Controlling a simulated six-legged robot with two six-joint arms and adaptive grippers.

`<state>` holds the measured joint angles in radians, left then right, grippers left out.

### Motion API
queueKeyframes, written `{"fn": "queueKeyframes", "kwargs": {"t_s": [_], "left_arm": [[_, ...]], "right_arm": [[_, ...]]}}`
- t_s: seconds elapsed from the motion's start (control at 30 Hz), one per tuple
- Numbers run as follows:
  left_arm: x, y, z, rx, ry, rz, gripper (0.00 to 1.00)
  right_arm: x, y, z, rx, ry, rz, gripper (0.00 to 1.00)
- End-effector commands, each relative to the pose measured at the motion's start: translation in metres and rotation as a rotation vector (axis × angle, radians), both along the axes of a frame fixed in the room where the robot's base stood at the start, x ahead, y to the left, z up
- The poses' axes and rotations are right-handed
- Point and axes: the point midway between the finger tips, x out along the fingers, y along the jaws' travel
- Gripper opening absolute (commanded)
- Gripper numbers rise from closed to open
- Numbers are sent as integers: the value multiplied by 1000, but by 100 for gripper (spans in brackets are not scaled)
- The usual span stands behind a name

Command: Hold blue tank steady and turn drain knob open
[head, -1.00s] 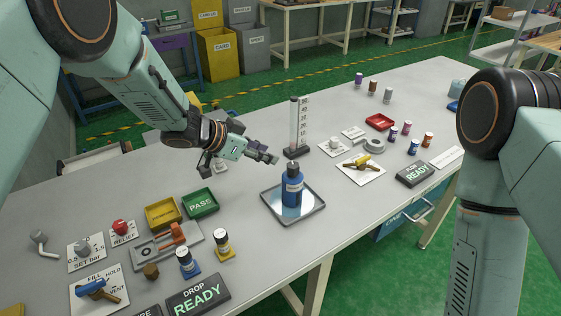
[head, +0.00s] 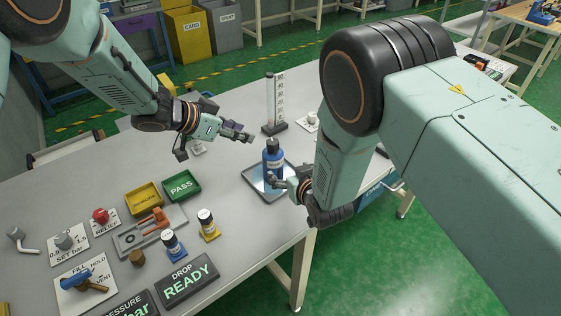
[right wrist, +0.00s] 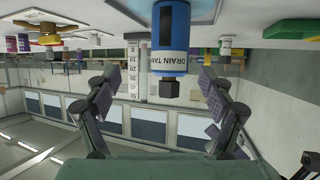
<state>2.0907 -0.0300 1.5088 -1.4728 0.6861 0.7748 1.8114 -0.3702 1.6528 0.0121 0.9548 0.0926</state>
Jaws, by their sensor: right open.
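The blue tank (head: 272,160), with a dark cap and a white label, stands upright on a square tray (head: 249,178) in the head view. In the right wrist view it appears upside down as a blue cylinder (right wrist: 170,30) marked "DRAIN TANK". My right gripper (head: 284,186) is open beside the tank, its fingers spread to either side in the wrist view, with no clear contact. My left gripper (head: 240,132) hovers behind and left of the tank; its finger gap is unclear. A grey knob (head: 312,117) on a white plate is partly hidden by my right arm; I cannot confirm it is the drain knob.
A graduated column (head: 275,104) stands behind the tank. Yellow (head: 143,198) and green (head: 182,186) trays, small bottles, a red knob (head: 100,215) and a blue-handled valve (head: 80,277) occupy the left. My right arm covers the table's right side.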

Motion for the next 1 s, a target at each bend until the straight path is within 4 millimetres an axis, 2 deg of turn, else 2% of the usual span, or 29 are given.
{"fn": "queueKeyframes", "kwargs": {"t_s": [0.1, 0.27, 0.8, 1.0], "left_arm": [[0, 0, 0, 0, 0, 0, 38], [0, 0, 0, 0, 0, 0, 38], [0, 0, 0, 0, 0, 0, 38], [0, 0, 0, 0, 0, 0, 38]], "right_arm": [[13, 18, 14, 19, -52, 23, 82], [21, 26, 20, 28, -75, 32, 82], [70, 43, -2, 28, -74, 32, 82], [82, 47, -8, 27, -73, 31, 82]]}}
